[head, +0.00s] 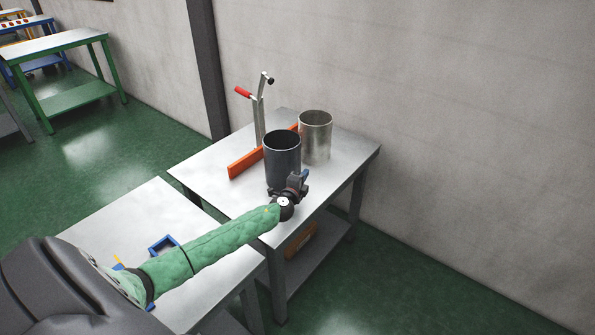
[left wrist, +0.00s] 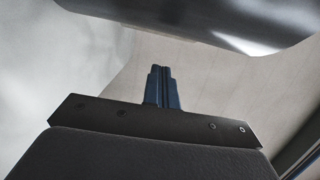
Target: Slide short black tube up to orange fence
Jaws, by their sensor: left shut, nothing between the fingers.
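The short black tube (head: 283,152) stands upright and open-topped on the far metal table. The orange fence (head: 246,163) is a low bar lying across that table, just behind and left of the tube; whether they touch is hard to tell. My left gripper (head: 304,176) is shut and empty, low at the tube's near right side, and hides part of its base. In the left wrist view the closed fingertips (left wrist: 162,76) point up, below a large dark curved surface, the tube (left wrist: 215,22). Contact is unclear. My right gripper is out of view.
A shiny metal cylinder (head: 316,140) stands right of the black tube. A toggle clamp with a red handle (head: 243,92) rises behind the fence. A nearer table (head: 150,215) carries a blue frame (head: 163,244).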

